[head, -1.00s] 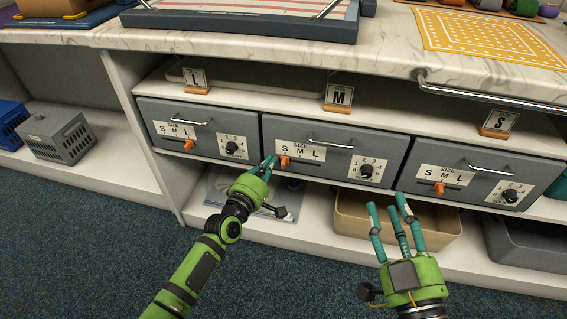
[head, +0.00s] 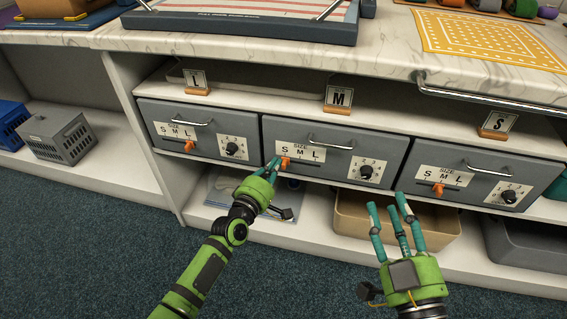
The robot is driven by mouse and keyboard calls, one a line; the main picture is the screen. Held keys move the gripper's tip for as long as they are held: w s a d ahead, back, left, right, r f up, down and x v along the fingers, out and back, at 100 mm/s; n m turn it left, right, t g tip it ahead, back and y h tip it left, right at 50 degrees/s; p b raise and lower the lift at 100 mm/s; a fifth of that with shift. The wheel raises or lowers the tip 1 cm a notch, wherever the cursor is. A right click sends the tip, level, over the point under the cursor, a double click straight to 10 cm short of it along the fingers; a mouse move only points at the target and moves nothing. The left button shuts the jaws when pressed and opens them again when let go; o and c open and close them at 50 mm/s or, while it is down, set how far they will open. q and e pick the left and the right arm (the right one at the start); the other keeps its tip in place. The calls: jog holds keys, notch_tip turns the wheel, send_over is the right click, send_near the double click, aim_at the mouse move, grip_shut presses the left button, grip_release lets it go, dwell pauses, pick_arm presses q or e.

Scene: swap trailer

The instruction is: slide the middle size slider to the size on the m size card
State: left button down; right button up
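The middle drawer (head: 335,146) is grey, with a size plate marked S, M, L. Its orange slider (head: 285,162) stands below the S, at the left end of the slot. The M card (head: 339,96) stands on the shelf above this drawer. My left gripper (head: 271,163) has its teal fingertips just left of the orange slider, touching or nearly so. The fingertips look close together, but I cannot tell whether they are shut. My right gripper (head: 393,212) is open and empty, its fingers spread below the right part of the middle drawer.
The left drawer (head: 203,122) and right drawer (head: 490,160) have similar sliders and dials. A dial (head: 366,172) sits right of the middle slider. A tan bin (head: 345,215) stands on the lower shelf. The counter edge overhangs above.

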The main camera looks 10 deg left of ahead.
pick_arm(q)
jog(key=shift+d+p, duration=0.4)
jog(key=shift+d, duration=1.15)
jog(key=shift+a, duration=0.8)
jog(key=p, duration=0.4)
send_near(289, 162)
jog(key=v, duration=0.2)
jog(key=shift+s+d, duration=0.2)
jog(key=shift+s, duration=0.15)
